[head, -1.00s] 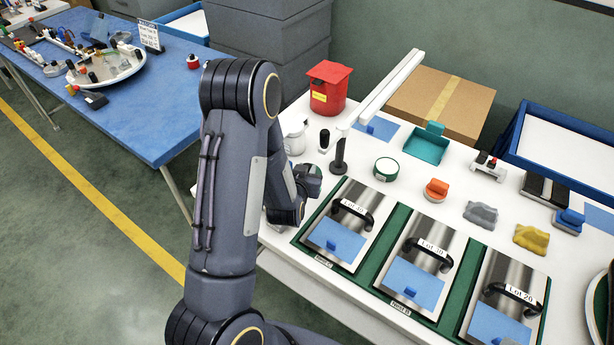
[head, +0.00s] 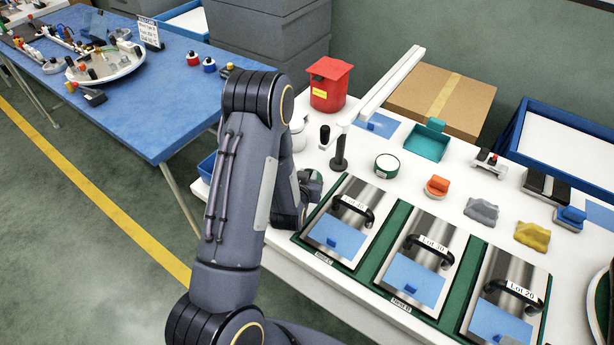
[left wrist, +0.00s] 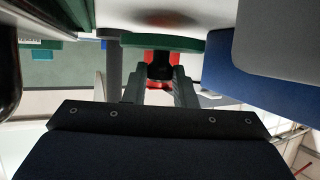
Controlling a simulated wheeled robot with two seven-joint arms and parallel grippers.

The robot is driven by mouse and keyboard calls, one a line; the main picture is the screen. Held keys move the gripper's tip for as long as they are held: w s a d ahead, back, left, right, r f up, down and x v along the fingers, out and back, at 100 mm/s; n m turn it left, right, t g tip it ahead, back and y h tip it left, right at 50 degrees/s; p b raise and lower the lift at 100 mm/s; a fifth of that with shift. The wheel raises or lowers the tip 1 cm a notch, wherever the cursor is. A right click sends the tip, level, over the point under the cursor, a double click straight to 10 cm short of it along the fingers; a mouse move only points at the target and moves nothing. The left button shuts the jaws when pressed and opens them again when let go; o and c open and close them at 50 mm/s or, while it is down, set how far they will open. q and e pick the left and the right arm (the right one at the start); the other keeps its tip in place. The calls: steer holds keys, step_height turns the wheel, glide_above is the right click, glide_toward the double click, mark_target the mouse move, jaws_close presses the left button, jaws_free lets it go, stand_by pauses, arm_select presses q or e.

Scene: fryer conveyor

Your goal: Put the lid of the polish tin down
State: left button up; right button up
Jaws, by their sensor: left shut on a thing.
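The polish tin (head: 387,166), round and pale with a dark green rim, stands on the white table right of my left gripper. My left gripper (head: 312,186) is low near the table's left edge, beside the leftmost steel panel, largely hidden by my own arm. In the left wrist view its two fingers (left wrist: 159,88) are shut at a dark green round edge, which appears to be the lid (left wrist: 160,42). A black and red shape shows between the fingers; I cannot tell what it is. My right gripper is not in view.
A black stand (head: 339,152), a white jar (head: 298,137) and a red bin (head: 328,84) stand behind the gripper. Steel panels with black handles (head: 432,250) fill the table's front. An orange-topped item (head: 436,188) and grey cloth (head: 481,211) lie right of the tin.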

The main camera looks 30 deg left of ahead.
arm_select(q)
steer(key=shift+f+b, duration=0.35)
steer(key=shift+b, duration=0.05)
steer(key=o, duration=1)
steer(key=shift+c, duration=0.2)
steer(key=shift+r, duration=0.15)
